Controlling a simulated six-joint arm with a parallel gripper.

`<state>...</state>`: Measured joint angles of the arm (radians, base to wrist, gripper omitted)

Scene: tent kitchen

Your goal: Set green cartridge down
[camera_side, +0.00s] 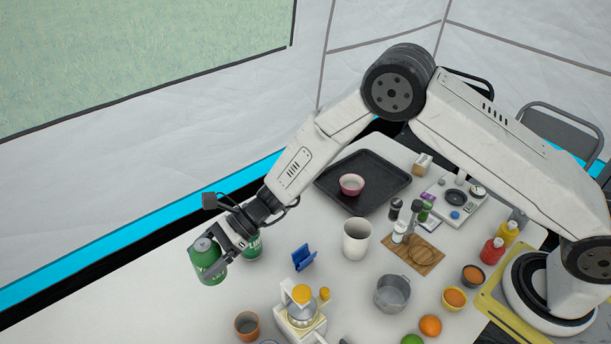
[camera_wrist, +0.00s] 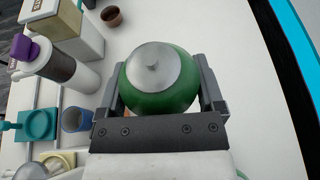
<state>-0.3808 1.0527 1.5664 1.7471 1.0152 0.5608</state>
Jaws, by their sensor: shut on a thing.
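The green cartridge (camera_side: 207,268) with a grey top is between the fingers of my gripper (camera_side: 218,247), at the left end of the white table in the side view. My gripper is shut on it. In the wrist view the cartridge (camera_wrist: 160,98) shows from its domed grey top, with one finger of my gripper (camera_wrist: 162,92) on each side. It looks about upright. I cannot tell whether its base touches the table. A second green can (camera_side: 253,247) stands just behind my gripper, partly hidden by it.
A blue holder (camera_side: 303,258), a white cup (camera_side: 356,239) and a yellow-topped coffee maker (camera_side: 300,310) stand to the right. A terracotta cup (camera_side: 247,325) is near the front. A black tray (camera_side: 385,180) lies at the back. Bare white table (camera_side: 170,310) lies in front of the cartridge.

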